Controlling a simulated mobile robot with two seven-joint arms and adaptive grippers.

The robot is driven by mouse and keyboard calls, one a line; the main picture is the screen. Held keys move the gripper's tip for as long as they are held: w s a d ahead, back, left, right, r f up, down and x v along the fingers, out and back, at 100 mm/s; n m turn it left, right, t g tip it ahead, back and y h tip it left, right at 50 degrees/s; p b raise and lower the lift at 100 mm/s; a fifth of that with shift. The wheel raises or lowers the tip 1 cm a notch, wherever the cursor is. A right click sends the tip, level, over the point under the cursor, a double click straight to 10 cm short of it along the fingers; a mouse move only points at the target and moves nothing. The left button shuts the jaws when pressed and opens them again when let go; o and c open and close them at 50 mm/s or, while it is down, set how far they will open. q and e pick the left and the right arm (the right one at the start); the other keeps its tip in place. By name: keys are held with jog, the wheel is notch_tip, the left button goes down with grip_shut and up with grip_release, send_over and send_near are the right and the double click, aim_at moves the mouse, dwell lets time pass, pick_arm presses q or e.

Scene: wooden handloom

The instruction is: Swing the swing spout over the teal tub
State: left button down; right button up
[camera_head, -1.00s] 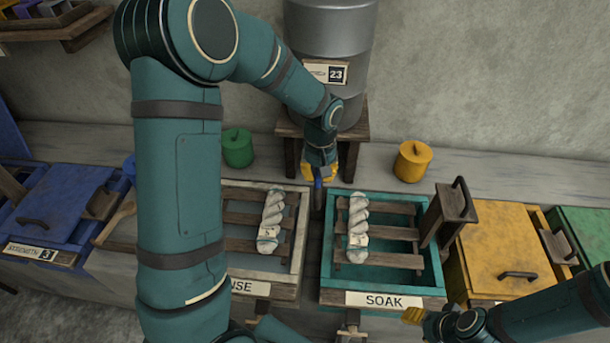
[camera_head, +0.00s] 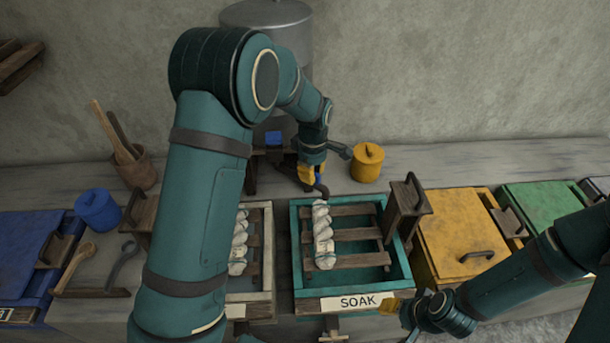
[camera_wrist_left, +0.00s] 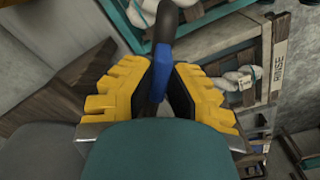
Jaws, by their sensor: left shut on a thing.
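The dark swing spout (camera_head: 322,190) hangs in front of the metal tank, its downturned end at the back edge of the teal tub (camera_head: 297,250), toward the tub's left. In the left wrist view the spout (camera_wrist_left: 165,22) has a blue sleeve (camera_wrist_left: 161,68) between my yellow fingers. My left gripper (camera_head: 312,174) is shut on the spout at this sleeve. The teal tub, labelled SOAK, has wooden slats and a twisted white skein (camera_head: 323,235) on them. My right gripper (camera_head: 390,306) is near the tub's front right corner; its fingers are too small to read.
The metal tank (camera_head: 268,14) stands behind, partly hidden by my left arm. The RINSE tub (camera_head: 267,240) is left of the teal tub, a yellow lidded tub (camera_head: 465,235) right. A yellow pot (camera_head: 367,163) stands behind. A wooden block (camera_head: 406,205) rises at the teal tub's right edge.

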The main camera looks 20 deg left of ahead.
pick_arm(q)
jog(key=shift+w+f+n+p, duration=0.1)
jog(key=shift+w+n+p, duration=0.3)
jog(key=shift+w+n, duration=0.6)
jog(key=c, duration=1)
grip_release()
jog(key=shift+w, duration=0.1)
jog(key=shift+o, duration=0.2)
jog(key=shift+d, duration=0.1)
notch_tip(320, 180, up, 12)
